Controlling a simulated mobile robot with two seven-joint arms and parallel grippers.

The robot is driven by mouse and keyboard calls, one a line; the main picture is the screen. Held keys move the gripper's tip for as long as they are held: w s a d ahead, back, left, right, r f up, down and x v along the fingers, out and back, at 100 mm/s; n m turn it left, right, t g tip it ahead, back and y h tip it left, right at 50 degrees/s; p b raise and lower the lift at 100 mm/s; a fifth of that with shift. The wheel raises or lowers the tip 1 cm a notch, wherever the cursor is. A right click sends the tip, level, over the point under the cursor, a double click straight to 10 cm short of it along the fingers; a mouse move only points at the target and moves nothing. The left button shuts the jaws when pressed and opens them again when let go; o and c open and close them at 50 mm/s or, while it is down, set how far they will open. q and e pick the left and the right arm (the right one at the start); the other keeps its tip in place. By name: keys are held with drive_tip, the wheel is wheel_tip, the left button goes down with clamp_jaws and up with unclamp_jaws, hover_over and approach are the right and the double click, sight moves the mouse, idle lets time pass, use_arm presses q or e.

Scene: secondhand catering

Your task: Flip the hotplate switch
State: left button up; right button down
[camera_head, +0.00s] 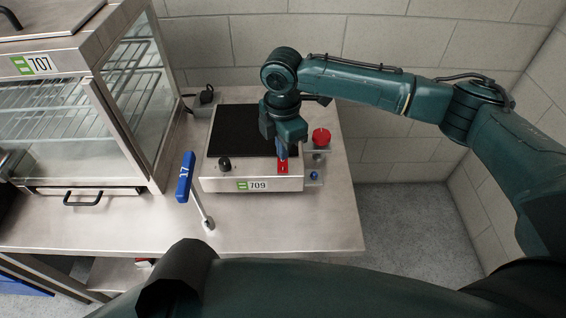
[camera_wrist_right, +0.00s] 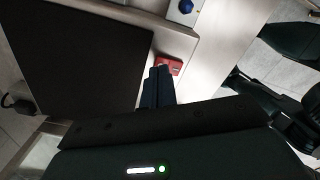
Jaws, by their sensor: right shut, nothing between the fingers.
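The hotplate (camera_head: 215,183) stands on the steel counter, with a black top, a silver front and a label reading 709. Its red switch (camera_head: 283,168) sits at the right end of the front panel. It also shows in the right wrist view (camera_wrist_right: 169,65). My right gripper (camera_head: 283,156) points down at the switch, shut and empty. In the right wrist view its fingertips (camera_wrist_right: 160,72) are right beside the red switch; I cannot tell whether they touch it. My left gripper is not in view.
A black knob (camera_head: 224,164) is on the hotplate's front left. A glass cabinet (camera_head: 130,90) blocks the left. The counter's front right (camera_head: 310,230) is clear.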

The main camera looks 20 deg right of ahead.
drive_tip(key=shift+f, duration=0.9)
idle(0.3)
wheel_tip(320, 180, up, 3)
drive_tip(key=p, duration=0.2)
drive_tip(key=shift+f+p, duration=0.2)
drive_tip(key=shift+p, duration=0.2)
wheel_tip(320, 180, up, 2)
drive_tip(key=shift+p, duration=0.85)
drive_tip(key=shift+r, duration=1.25)
